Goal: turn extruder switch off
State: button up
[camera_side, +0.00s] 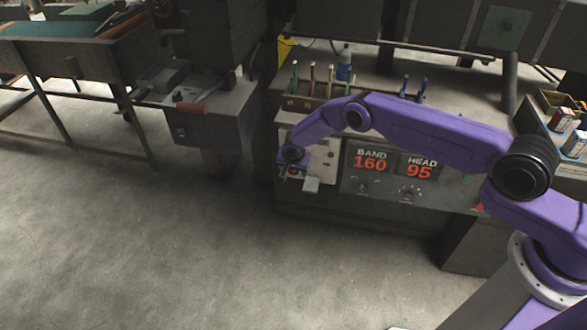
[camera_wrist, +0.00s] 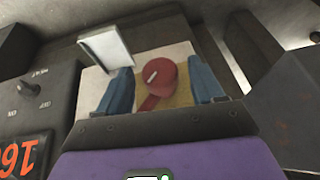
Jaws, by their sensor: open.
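A red rotary switch (camera_wrist: 160,76) with a white mark on its face sits on a cream and yellow plate (camera_wrist: 95,88) in the wrist view. I cannot read a label naming it the extruder switch. Its red handle points down toward my gripper's palm. My gripper (camera_wrist: 161,72) is open, with one blue finger on each side of the switch; gaps show between fingers and switch. In the side view my gripper (camera_side: 291,171) is at the left end of the control panel (camera_side: 345,185), mostly covering the switch.
A pale box or flap (camera_wrist: 105,48) juts from the plate near the left finger. A black knob (camera_wrist: 27,88) marked HEAT and OFF is further left. The displays read BAND 160 (camera_side: 371,161) and HEAD 95 (camera_side: 419,167). Tools stand in a rack (camera_side: 310,102) above the panel.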

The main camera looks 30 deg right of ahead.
jog(key=shift+c, duration=0.3)
jog(key=c, duration=1)
jog(key=shift+w, duration=0.2)
jog(key=shift+g+h, duration=0.5)
jog(key=o, duration=1.1)
jog(key=shift+s, duration=0.1)
jog(key=shift+c, duration=0.2)
jog(key=shift+a+r, duration=0.1)
jog(key=v, duration=1.7)
jog(key=shift+r, duration=0.1)
